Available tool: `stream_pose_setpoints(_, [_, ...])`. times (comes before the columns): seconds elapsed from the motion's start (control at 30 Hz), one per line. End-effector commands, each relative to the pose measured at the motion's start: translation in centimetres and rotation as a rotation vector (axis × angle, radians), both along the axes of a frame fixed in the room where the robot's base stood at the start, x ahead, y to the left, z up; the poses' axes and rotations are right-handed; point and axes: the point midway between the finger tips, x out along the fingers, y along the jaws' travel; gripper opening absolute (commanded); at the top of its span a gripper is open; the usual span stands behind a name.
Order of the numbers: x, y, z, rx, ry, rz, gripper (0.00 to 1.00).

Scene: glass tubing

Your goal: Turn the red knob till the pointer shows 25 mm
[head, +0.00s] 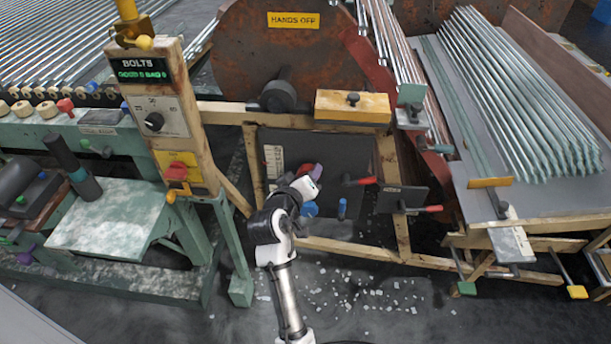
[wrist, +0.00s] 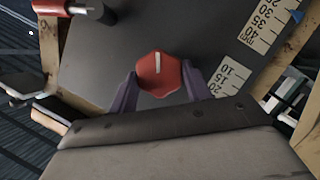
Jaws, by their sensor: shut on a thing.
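The red knob (wrist: 159,75) is a faceted red cap with a white line on its face, on a dark panel (wrist: 95,55). The line points almost straight up in the wrist view. My gripper (wrist: 161,82) has its purple fingers closed on the knob from both sides. In the head view my gripper (head: 309,177) hides most of the knob.
In the head view, a blue knob (head: 309,209) lies just below my gripper. A red-handled lever (head: 361,181) sits to the right on the panel. A wooden frame surrounds the panel. A post with a dial (head: 154,121) stands left. White bits litter the floor.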

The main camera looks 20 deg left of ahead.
Motion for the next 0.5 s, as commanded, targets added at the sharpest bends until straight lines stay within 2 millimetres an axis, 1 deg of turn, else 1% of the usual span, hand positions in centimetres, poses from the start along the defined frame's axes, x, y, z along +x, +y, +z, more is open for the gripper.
stream_pose_setpoints(0.03, [0.12, -0.07, 0.21, 0.001, -0.006, -0.001, 0.51])
stream_pose_setpoints(0.17, [0.08, -0.06, 0.16, 0.000, -0.005, -0.001, 0.68])
stream_pose_setpoints(0.2, [0.07, -0.04, 0.13, 0.000, -0.004, -0.001, 0.70])
stream_pose_setpoints(0.5, [-0.19, 0.00, 0.07, -0.001, -0.001, 0.000, 0.70])
